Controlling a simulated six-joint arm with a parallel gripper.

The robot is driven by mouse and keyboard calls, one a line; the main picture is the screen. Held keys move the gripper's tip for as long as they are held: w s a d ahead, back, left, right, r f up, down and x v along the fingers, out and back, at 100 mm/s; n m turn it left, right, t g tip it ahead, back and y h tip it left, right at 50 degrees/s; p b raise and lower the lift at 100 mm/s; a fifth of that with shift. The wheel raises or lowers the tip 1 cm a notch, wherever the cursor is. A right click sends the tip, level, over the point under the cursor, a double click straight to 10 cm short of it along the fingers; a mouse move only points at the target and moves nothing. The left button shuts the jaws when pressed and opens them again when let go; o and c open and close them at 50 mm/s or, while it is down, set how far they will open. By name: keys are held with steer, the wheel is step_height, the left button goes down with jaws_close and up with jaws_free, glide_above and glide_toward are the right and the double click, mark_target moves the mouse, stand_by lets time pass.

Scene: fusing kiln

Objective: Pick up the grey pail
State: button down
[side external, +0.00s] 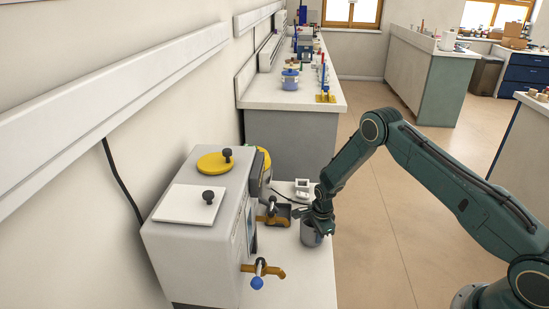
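The grey pail (311,237) stands on the white bench top, to the right of a large white box-shaped unit. It looks small and upright, and its upper part is hidden behind my gripper. My gripper (317,222) points down at the top of the pail, at its rim or just over it. The fingers are small, dark and overlap the pail. I cannot tell whether they touch it or how far apart they are.
The white unit (190,238) has a yellow lid (215,162) on top and brass taps (262,269) projecting towards the pail. Bare bench top (305,285) lies in front.

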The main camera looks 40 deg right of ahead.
step_height(320, 180, up, 19)
stand_by(0.6)
steer(key=shift+f, duration=0.15)
stand_by(0.4)
